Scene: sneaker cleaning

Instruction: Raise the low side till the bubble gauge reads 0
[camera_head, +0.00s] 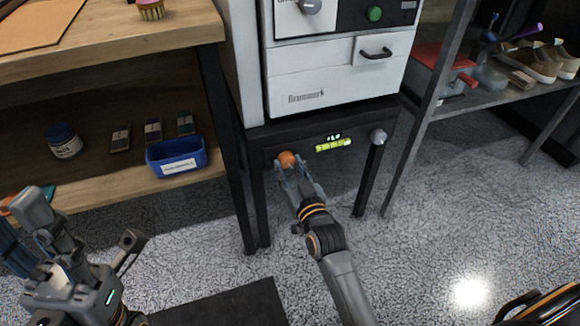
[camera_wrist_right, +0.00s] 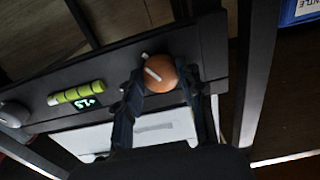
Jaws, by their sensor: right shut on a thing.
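An orange knob (camera_head: 286,159) is on the left of the front rail of the black stand (camera_head: 300,138). My right gripper (camera_head: 289,166) is shut on it; the wrist view shows the orange knob (camera_wrist_right: 160,73), with a white mark, between the fingers (camera_wrist_right: 161,92). The yellow-green bubble gauge (camera_head: 333,145) sits mid-rail under a small lit readout (camera_head: 333,136), whose digits are too small to read surely. The gauge (camera_wrist_right: 76,93) also shows in the wrist view. The bubble's place is unclear. A grey knob (camera_head: 378,137) is at the rail's right end. My left gripper (camera_head: 85,228) is open and empty at lower left.
A white cabinet (camera_head: 340,78) stands on the stand. A wooden shelf unit (camera_head: 100,195) at left holds a blue bin (camera_head: 177,157) and a jar (camera_head: 64,141). A metal rack with shoes (camera_head: 538,62) is at right. A dark mat (camera_head: 225,308) lies on the floor.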

